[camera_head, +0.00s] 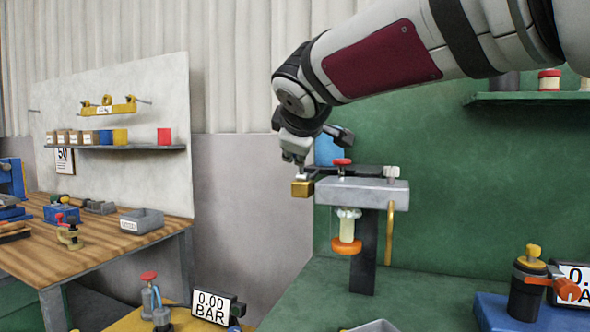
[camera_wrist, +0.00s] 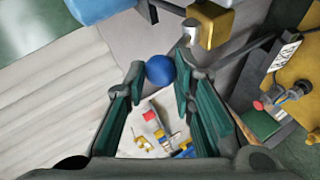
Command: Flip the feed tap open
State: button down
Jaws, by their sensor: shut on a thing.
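The tap I take as the feed tap has a brass block body (camera_head: 302,188) at the left end of a grey bracket on a dark post. In the wrist view the brass body (camera_wrist: 210,25) is at the top, with a silver stem (camera_wrist: 190,32) beside it. A blue ball knob (camera_wrist: 160,70) sits between my fingertips, near the stem. My gripper (camera_head: 296,160) is just above and left of the brass body in the head view, shut on the blue knob. The knob is hidden there, and the lever behind it is hard to make out.
The grey bracket (camera_head: 362,192) carries a red knob (camera_head: 342,162) and an orange wheel (camera_head: 346,247) below. A 0.00 BAR gauge (camera_head: 212,307) stands at the front. A black unit with a yellow cap (camera_head: 533,252) stands right. A wooden bench (camera_head: 100,240) is left.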

jog(key=b, duration=0.1)
jog(key=f+b, duration=0.1)
jog(key=b, duration=0.1)
jog(key=shift+s+a+t, duration=0.1)
jog(key=shift+s+t, duration=0.1)
jog(key=shift+t, duration=0.2)
jog(key=shift+s+t+b, duration=0.2)
jog(key=shift+t+b, duration=0.2)
jog(key=shift+b, duration=1.3)
jog(key=c, duration=1.3)
grip_release()
jog(key=shift+c, duration=0.2)
jog(key=shift+r, duration=0.1)
jog(key=v, duration=1.2)
